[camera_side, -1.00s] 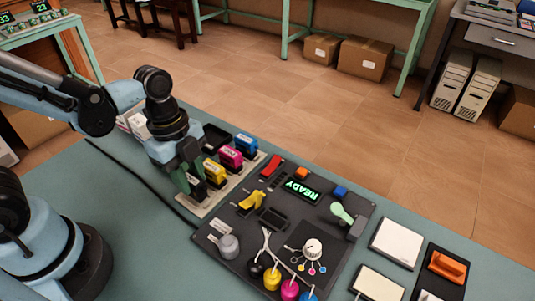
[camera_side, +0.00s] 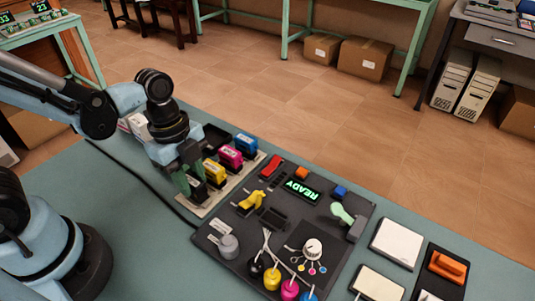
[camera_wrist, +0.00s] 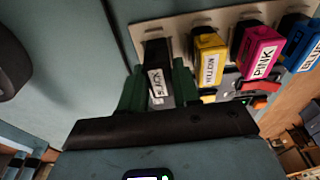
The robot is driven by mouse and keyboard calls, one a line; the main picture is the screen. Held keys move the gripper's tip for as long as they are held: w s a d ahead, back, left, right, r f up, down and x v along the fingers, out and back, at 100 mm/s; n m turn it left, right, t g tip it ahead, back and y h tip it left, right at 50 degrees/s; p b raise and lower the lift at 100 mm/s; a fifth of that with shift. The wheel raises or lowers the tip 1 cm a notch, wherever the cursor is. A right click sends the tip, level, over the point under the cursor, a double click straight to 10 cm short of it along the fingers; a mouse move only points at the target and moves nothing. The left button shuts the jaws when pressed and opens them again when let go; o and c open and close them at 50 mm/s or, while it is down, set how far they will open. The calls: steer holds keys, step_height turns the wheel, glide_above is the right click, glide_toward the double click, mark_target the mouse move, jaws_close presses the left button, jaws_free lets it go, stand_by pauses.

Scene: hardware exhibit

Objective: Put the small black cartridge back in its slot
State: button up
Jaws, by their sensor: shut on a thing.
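My gripper (camera_wrist: 160,90) is shut on the small black cartridge (camera_wrist: 158,82), whose white label shows between the green fingers in the wrist view. In the side view my gripper (camera_side: 193,184) is at the near end of the cream rack (camera_side: 205,207), and the fingers hide most of the black cartridge. The rack also shows in the wrist view (camera_wrist: 180,22). I cannot tell whether the cartridge rests in the rack or is just clear of it. The yellow cartridge (camera_side: 215,172), pink cartridge (camera_side: 231,157) and blue cartridge (camera_side: 246,145) stand in a row beside it.
A dark panel (camera_side: 225,258) with a lit READY display (camera_side: 302,190), a yellow lever (camera_side: 251,201), a knob (camera_side: 312,249) and coloured plugs lies right of the rack. A black cable (camera_side: 140,180) runs along the teal table. White and orange switches are farther right.

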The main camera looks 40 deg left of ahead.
steer(key=shift+f, duration=0.4)
stand_by(0.3)
steer(key=o, duration=1)
steer(key=shift+o, duration=0.2)
steer(key=o, duration=0.3)
steer(key=shift+o, duration=0.2)
steer(key=shift+r, duration=0.1)
steer(key=shift+r, duration=3.7)
